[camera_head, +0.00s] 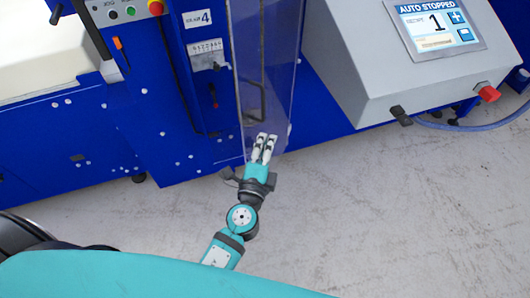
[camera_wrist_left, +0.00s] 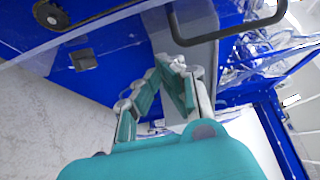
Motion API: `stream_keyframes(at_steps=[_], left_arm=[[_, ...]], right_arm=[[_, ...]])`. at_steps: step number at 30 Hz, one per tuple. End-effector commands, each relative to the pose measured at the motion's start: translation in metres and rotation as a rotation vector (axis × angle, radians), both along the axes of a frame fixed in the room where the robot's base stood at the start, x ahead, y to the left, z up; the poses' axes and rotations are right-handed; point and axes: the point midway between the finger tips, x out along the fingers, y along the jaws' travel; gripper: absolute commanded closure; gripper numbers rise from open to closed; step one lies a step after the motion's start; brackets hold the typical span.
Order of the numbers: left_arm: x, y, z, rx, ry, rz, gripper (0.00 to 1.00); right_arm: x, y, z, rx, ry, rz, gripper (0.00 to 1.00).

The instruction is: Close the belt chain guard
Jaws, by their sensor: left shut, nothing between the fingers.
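The belt chain guard (camera_head: 276,60) is a tall clear panel on the blue machine, at the top middle of the head view. It appears to stand out from the machine front; how far it is open I cannot tell. Its dark handle (camera_head: 262,100) is a bent bar, which also shows at the top of the left wrist view (camera_wrist_left: 228,36). My left gripper (camera_head: 265,138) is shut and empty at the panel's lower end, below the handle. In the left wrist view its fingertips (camera_wrist_left: 170,63) are together, apart from the handle in the picture. Contact with the panel is unclear. My right gripper is not in view.
A grey control box (camera_head: 365,80) with a screen (camera_head: 437,22) and a red knob (camera_head: 488,93) stands at the right. A blue cabinet with switches (camera_head: 207,55) is left of the guard. The grey floor (camera_head: 400,200) in front is clear. A blue hose (camera_head: 470,126) runs at the right.

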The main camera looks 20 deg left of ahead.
Motion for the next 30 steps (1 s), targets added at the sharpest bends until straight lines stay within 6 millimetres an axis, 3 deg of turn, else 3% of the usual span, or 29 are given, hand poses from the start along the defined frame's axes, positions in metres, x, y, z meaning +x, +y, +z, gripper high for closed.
stream_keyframes(at_steps=[3,7,30], left_arm=[[0.002,0.018,0.000,0.007,0.002,0.001,1.00],[0.004,0.027,-0.001,0.003,0.002,0.001,1.00],[0.005,0.041,-0.002,0.003,0.003,-0.027,1.00]], right_arm=[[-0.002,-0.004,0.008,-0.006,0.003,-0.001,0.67],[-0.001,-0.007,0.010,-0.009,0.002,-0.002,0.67],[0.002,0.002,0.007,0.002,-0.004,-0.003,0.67]])
